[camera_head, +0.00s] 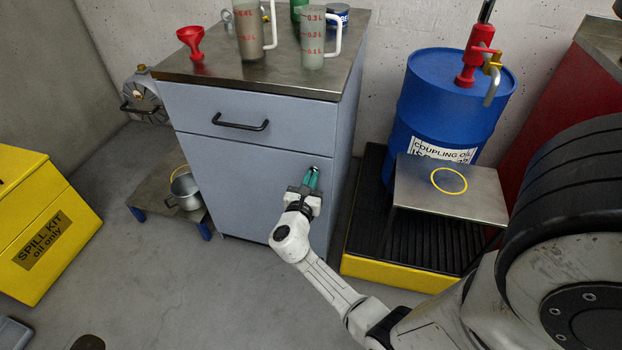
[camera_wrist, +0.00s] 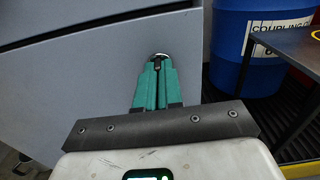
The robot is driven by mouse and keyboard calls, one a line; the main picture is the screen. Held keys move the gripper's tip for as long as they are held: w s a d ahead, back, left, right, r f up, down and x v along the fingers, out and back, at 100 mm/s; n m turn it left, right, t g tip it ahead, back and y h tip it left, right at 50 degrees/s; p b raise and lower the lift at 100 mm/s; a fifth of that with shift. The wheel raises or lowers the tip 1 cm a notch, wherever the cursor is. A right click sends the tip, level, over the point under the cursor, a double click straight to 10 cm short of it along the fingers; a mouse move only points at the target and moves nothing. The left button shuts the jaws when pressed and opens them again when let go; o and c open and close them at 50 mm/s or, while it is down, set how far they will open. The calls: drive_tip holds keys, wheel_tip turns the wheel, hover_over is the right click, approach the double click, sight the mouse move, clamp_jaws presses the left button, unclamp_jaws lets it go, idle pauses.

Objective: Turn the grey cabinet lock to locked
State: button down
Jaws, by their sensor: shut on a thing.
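The grey cabinet (camera_head: 255,185) stands in the middle of the head view, its drawer and door closed. The lock (camera_wrist: 161,57) is a small metal round near the upper right corner of the door. It also shows in the head view (camera_head: 316,168). My gripper (camera_head: 312,178) has green fingers, which reach to the lock. In the wrist view my gripper (camera_wrist: 158,68) is shut on a small dark part of the lock. The fingertips hide much of it, and I cannot tell which way it is turned.
Measuring jugs (camera_head: 250,35) and a red funnel (camera_head: 191,42) stand on the cabinet top. A blue oil drum (camera_head: 430,110) and a small metal table (camera_head: 420,185) stand at the right. A yellow spill kit box (camera_head: 40,215) is at the left. The floor before the cabinet is clear.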

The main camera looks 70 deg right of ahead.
drive_tip(key=shift+f, duration=0.1)
drive_tip(key=c, duration=1.3)
unclamp_jaws()
drive_tip(key=shift+a, duration=0.1)
drive_tip(key=a, duration=0.3)
drive_tip(key=a+p, duration=0.1)
drive_tip(key=a, duration=0.3)
drive_tip(key=s+a+p, duration=0.1)
drive_tip(key=a, duration=0.2)
drive_tip(key=shift+a, duration=0.35)
drive_tip(key=shift+w, duration=0.1)
